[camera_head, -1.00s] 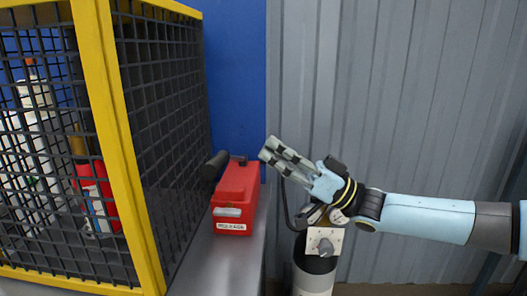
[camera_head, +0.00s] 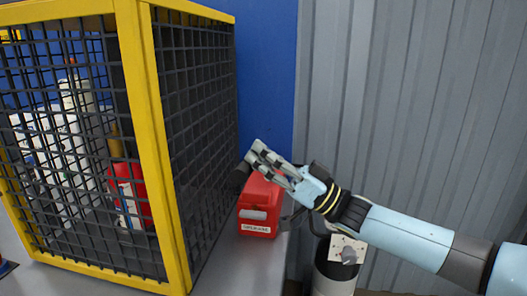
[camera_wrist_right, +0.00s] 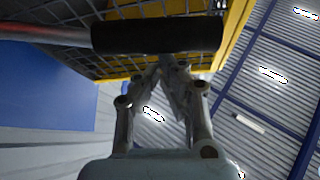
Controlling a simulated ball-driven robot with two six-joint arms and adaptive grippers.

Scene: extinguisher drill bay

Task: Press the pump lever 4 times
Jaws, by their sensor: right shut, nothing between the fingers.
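The red pump box (camera_head: 259,212) with a white label stands on the grey bench, beside the cage. Its lever ends in a black cylindrical grip (camera_head: 243,171), mostly hidden behind my right gripper in the head view. My right gripper (camera_head: 256,151) is shut and empty, with its fingertips just above the grip and over the box's back part. In the right wrist view the black grip (camera_wrist_right: 157,36) on a metal rod (camera_wrist_right: 45,34) lies across the picture at the fingertips (camera_wrist_right: 168,63). I cannot tell whether they touch. My left gripper is out of view.
A yellow-framed mesh cage (camera_head: 154,150) stands close left of the box, holding a red container (camera_head: 127,190) and white bottles. A white cylinder with a black top (camera_head: 335,270) stands below my right forearm. A corrugated grey wall (camera_head: 400,100) is behind.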

